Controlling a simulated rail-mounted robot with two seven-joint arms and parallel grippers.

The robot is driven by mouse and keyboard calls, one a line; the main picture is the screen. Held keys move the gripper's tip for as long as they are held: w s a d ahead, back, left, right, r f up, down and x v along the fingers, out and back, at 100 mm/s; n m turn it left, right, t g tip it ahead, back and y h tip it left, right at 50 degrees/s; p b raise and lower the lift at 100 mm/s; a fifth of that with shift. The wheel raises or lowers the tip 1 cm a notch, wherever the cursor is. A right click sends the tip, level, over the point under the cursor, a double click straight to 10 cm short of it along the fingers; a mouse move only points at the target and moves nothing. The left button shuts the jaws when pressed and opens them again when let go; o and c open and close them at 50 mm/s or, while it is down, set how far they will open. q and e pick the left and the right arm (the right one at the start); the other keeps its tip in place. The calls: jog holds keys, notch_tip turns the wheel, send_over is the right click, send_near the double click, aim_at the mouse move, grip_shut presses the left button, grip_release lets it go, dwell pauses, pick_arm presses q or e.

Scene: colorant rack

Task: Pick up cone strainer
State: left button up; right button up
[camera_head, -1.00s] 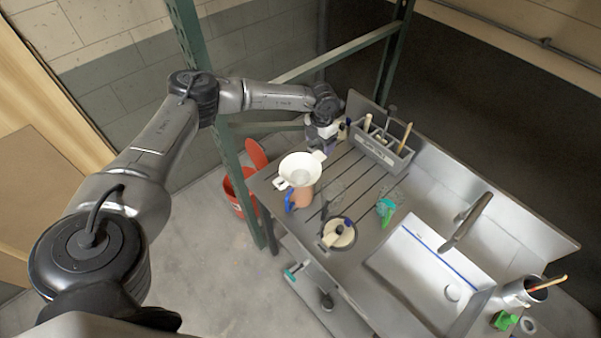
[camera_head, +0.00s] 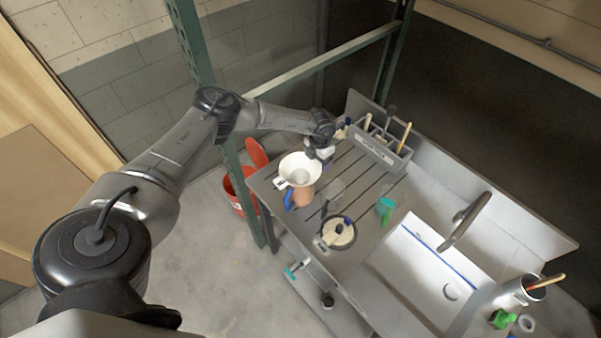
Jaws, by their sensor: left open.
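The white cone strainer (camera_head: 299,169) sits wide end up in the mouth of a brownish-orange container (camera_head: 303,196) near the left end of the sink counter. A tab or handle sticks out at its lower left rim. My left gripper (camera_head: 318,158) is at the strainer's upper right rim, pointing down, with its jaws open. Its fingers are small and partly hidden, and I cannot tell whether they touch the rim. My right gripper is out of view.
A grey caddy (camera_head: 372,152) with brushes stands behind at the right. A round lidded pot (camera_head: 339,232), a clear vessel (camera_head: 333,192) and a green item (camera_head: 386,209) are on the slatted counter (camera_head: 285,222). A green rack post (camera_head: 240,190) stands left of the counter.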

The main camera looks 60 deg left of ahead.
pick_arm(q)
jog(key=shift+c, duration=0.3)
jog(key=c, duration=0.9)
jog(key=shift+o, duration=0.2)
